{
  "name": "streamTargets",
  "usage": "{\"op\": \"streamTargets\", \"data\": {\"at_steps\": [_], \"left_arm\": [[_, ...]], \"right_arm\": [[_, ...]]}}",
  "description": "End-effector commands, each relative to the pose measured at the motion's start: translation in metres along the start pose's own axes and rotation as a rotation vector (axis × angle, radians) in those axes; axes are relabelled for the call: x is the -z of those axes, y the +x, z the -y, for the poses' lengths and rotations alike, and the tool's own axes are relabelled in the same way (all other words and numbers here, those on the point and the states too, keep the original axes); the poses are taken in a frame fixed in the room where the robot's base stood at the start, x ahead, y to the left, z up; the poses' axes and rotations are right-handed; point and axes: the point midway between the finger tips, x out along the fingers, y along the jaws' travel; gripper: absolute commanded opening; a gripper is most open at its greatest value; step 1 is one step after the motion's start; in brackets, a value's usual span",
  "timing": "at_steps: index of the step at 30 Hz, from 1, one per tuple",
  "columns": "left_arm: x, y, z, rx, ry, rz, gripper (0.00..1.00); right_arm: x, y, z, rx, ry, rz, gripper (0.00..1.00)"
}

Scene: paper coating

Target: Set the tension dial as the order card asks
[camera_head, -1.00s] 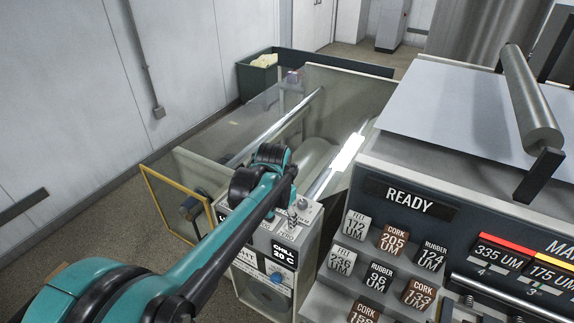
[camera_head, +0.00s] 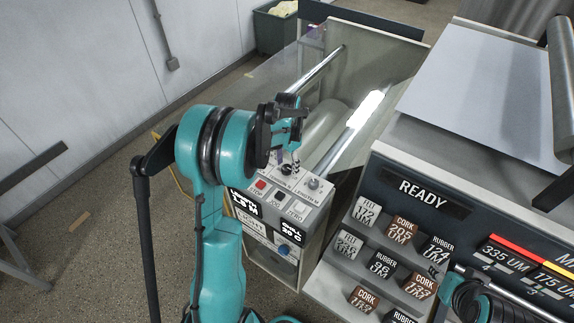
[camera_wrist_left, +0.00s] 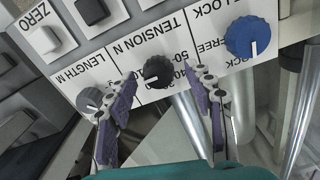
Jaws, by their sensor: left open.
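The tension dial (camera_wrist_left: 157,72) is a black knob with a white mark under the upside-down label "TENSION N". Its mark points down and slightly left in the left wrist view; its scale is partly covered. In the head view the dial (camera_head: 286,170) sits on top of the control box. My left gripper (camera_wrist_left: 166,86) is open, with purple-padded fingers to either side of the dial, apart from it. In the head view my left gripper (camera_head: 291,155) hangs just above the box. I cannot make out the order card.
A grey length knob (camera_wrist_left: 90,100) and a blue lock knob (camera_wrist_left: 250,38) flank the dial. Red, black and white buttons (camera_head: 278,195) lie in front. Labelled blocks (camera_head: 381,264) stand on the rack to the right. Part of my right arm (camera_head: 480,298) shows at the lower right.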

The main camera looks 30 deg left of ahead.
Motion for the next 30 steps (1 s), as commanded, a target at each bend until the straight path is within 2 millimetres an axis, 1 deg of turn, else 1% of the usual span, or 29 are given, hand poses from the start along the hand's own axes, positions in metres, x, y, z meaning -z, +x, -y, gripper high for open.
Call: {"op": "streamTargets", "data": {"at_steps": [3, 9, 11, 12, 15, 23, 30], "left_arm": [[-0.0001, 0.0037, -0.0003, 0.000, 0.000, 0.000, 0.53], [-0.0001, 0.0034, -0.0003, 0.000, 0.000, 0.000, 0.53], [-0.0001, 0.0034, -0.0003, 0.000, 0.000, 0.000, 0.37], [-0.0001, 0.0033, -0.0003, 0.000, 0.000, 0.000, 0.26], [-0.0001, 0.0033, -0.0002, 0.000, 0.000, 0.000, 0.03], [-0.0002, 0.0033, -0.0001, 0.000, -0.013, 0.000, 0.03], [-0.0002, 0.0038, 0.0000, 0.001, -0.106, 0.000, 0.03]], "right_arm": [[-0.0002, 0.0003, 0.0000, 0.000, 0.000, 0.000, 0.40], [-0.0001, 0.0001, 0.0000, 0.000, 0.000, 0.000, 0.40], [0.0000, 0.0001, 0.0000, 0.000, 0.000, 0.000, 0.40], [0.0000, 0.0001, 0.0000, 0.000, 0.000, 0.000, 0.40], [0.0000, 0.0001, 0.0000, 0.000, 0.000, 0.000, 0.40], [-0.0004, 0.0006, 0.0000, 0.000, 0.000, 0.000, 0.40], [-0.0029, 0.0040, 0.0000, 0.000, 0.000, 0.000, 0.40]]}}
